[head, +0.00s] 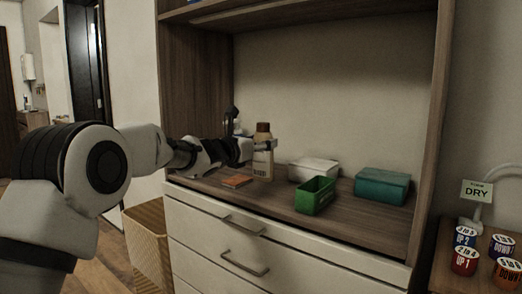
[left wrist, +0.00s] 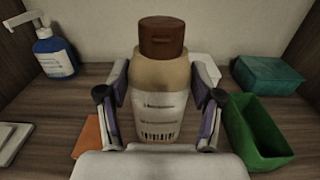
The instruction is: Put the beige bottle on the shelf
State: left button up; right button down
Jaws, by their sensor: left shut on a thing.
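The beige bottle (head: 263,158) has a brown cap and a pale label. It stands upright at the wooden shelf surface (head: 350,213) of the cabinet; I cannot tell whether its base touches the wood. My left gripper (head: 262,147) is shut on it, coming in from the left. In the left wrist view the bottle (left wrist: 160,85) is upright between the two fingers of my left gripper (left wrist: 160,110), and its lower end is hidden by the gripper body. My right gripper is not in view.
A green open bin (head: 315,196), a white box (head: 314,169) and a teal box (head: 382,185) stand right of the bottle. An orange flat item (head: 237,181) lies left of it. A blue soap dispenser (left wrist: 52,55) stands at the back left. Side panels bound the shelf.

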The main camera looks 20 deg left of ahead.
aim_at(259, 154)
pick_arm(q)
notch_tip(259, 154, down, 4)
jog(key=shift+r+b, duration=0.25)
jog(key=shift+b, duration=0.45)
jog(key=shift+s+f, duration=0.1)
jog(key=shift+f, duration=0.05)
jog(key=o, duration=1.5)
jog(key=shift+o, duration=0.2)
jog(key=b+v, duration=0.2)
jog(key=v, duration=1)
